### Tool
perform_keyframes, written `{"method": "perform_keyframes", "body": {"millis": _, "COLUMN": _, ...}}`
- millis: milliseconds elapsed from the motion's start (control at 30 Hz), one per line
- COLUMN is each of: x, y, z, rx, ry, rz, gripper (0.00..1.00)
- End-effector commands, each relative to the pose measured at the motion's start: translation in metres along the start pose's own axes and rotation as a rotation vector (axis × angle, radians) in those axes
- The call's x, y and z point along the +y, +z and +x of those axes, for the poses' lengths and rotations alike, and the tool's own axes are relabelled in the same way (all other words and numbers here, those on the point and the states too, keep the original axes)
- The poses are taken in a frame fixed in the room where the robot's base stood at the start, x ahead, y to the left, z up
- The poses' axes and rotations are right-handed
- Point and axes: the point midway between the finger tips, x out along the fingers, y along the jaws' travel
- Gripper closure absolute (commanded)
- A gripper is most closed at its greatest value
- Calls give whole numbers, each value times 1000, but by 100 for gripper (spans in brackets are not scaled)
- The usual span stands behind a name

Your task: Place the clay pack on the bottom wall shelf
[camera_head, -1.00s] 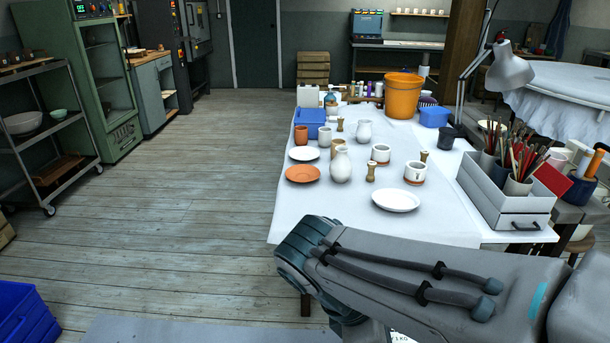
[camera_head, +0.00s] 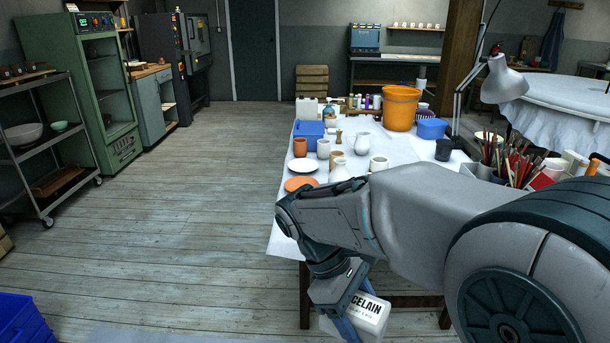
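The clay pack (camera_head: 369,314) is a white block with dark lettering ending in "CELAIN", low in the picture in front of the long table. My gripper (camera_head: 346,318) points downward at the end of my arm and appears shut on the pack, with a blue finger across its near side. The pack hangs beside the table's near end, apart from the floor. The far fingertip is hidden. A wall shelf (camera_head: 416,27) with a row of small cups is on the back wall; I cannot tell whether it is the bottom one.
The white-covered table (camera_head: 284,238) carries pottery, a blue box (camera_head: 308,132) and an orange bucket (camera_head: 401,108). A metal rack (camera_head: 50,148) and green cabinet (camera_head: 98,75) stand left. A blue crate (camera_head: 22,320) is at lower left. The wooden floor (camera_head: 190,210) between is clear.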

Motion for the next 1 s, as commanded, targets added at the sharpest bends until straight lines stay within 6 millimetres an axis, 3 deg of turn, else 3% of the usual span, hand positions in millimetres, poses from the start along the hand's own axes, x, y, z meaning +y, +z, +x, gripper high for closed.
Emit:
{"method": "perform_keyframes", "body": {"millis": 367, "x": 70, "y": -50, "z": 15, "rx": -2, "ry": -222, "rz": 344, "gripper": 93}}
{"method": "perform_keyframes", "body": {"millis": 700, "x": 138, "y": -88, "z": 53, "rx": -2, "ry": -419, "rz": 651, "gripper": 93}}
{"method": "perform_keyframes", "body": {"millis": 1000, "x": 175, "y": -106, "z": 84, "rx": 1, "ry": -527, "rz": 821, "gripper": 93}}
